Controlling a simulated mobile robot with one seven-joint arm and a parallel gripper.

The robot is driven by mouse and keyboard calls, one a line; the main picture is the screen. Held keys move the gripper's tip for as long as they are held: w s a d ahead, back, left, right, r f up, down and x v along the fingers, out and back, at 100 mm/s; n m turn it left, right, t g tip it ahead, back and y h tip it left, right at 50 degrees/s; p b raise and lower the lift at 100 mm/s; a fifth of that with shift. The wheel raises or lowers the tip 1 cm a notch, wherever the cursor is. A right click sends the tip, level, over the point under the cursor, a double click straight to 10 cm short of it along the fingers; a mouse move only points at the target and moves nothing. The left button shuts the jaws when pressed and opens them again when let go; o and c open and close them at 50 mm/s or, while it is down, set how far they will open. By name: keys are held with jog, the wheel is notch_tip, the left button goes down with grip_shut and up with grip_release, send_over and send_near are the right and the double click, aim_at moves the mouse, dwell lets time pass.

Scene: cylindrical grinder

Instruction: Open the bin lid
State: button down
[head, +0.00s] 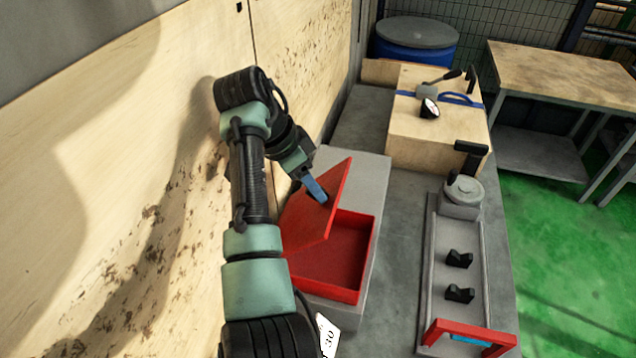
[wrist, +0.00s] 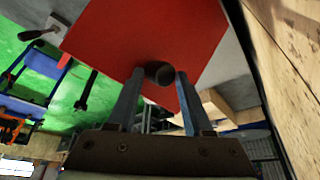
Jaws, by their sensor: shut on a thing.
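The red bin (head: 345,258) sits on a grey block beside the wooden wall, and I can see into its open inside. Its red lid (head: 312,212) is tilted up toward the wall, with an opening between lid and bin. The lid also fills the upper middle of the wrist view (wrist: 150,35). My gripper (head: 318,194) is at the lid's upper part. In the wrist view my gripper (wrist: 157,75) has its two fingers on either side of a dark round knob (wrist: 159,73) on the lid and is shut on it. The lid's lower left part is hidden behind my arm.
The wooden wall (head: 110,150) stands close on the left. A grey tray (head: 455,270) with black blocks and a red bracket (head: 470,335) lies right of the bin. A wooden box (head: 435,140) with tools and a blue drum (head: 415,42) stand behind.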

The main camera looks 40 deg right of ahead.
jog(key=shift+w+a+f, duration=0.35)
jog(key=shift+a+f, duration=0.15)
jog(key=shift+f, duration=0.05)
jog(key=c, duration=0.6)
grip_release()
jog(key=shift+w, duration=0.1)
jog(key=shift+o, duration=0.3)
jog(key=shift+w+f, duration=0.25)
jog(key=shift+w, duration=0.35)
jog(key=shift+s+d+r, duration=0.15)
jog(key=shift+s+r, duration=0.05)
jog(key=shift+r, duration=0.15)
jog(key=shift+d+r, duration=0.2)
jog(key=shift+r, duration=0.05)
notch_tip(320, 180, up, 9)
jog(key=b, duration=0.2)
jog(key=shift+a, duration=0.45)
jog(key=shift+c, duration=0.2)
